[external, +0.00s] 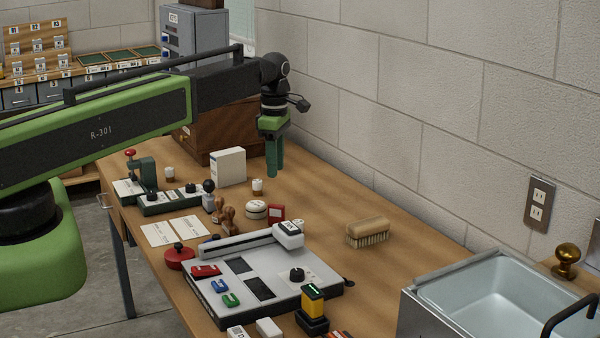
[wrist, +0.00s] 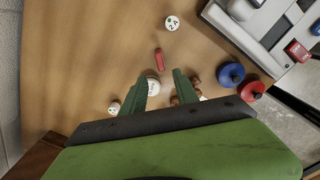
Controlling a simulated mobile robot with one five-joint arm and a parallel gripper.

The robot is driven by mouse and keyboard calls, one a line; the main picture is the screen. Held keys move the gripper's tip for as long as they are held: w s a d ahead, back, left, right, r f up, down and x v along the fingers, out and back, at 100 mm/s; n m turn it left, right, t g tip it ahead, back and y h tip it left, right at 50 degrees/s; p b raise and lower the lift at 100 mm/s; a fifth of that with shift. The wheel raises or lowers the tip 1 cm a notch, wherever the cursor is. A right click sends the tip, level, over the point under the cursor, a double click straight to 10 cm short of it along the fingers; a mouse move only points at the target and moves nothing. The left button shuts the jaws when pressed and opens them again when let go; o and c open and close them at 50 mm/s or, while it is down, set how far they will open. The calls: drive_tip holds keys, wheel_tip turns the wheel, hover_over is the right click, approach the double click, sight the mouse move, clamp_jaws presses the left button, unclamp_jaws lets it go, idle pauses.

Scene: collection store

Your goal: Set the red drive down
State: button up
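A red drive-like block with a pale label (external: 206,271) lies on the left part of the grey flat device (external: 290,290). It also shows in the wrist view (wrist: 297,50), at the right edge. A second small red block (external: 276,213) sits on the bench beside a white round tin (external: 256,209); in the wrist view it (wrist: 160,58) lies just ahead of my fingertips. I cannot tell which red block is the named drive. My gripper (external: 274,172) hangs fingers down above the bench, near the wall. In the wrist view its green fingers (wrist: 165,74) are apart, with nothing held between them.
A blue drive (external: 218,286) and a green one (external: 231,299) lie on the device. A brush (external: 368,232) is on the bench to its right, and a sink (external: 490,290) is at far right. Wooden-handled stamps (external: 227,216) stand near the tin. Bare bench lies along the wall.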

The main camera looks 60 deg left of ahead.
drive_tip(key=s+d+m, duration=0.3)
drive_tip(key=d+m, duration=0.6)
drive_tip(key=d, duration=0.2)
drive_tip(key=s+d+m, duration=0.4)
drive_tip(key=d+m, duration=0.5)
drive_tip(key=d, duration=0.2)
drive_tip(key=s+d+m, duration=0.3)
drive_tip(key=d+m, duration=0.5)
drive_tip(key=d, duration=0.3)
drive_tip(key=shift+s+m, duration=0.4)
drive_tip(key=shift+c, duration=0.5)
drive_tip(key=shift+w, duration=0.1)
drive_tip(key=shift+c, duration=0.7)
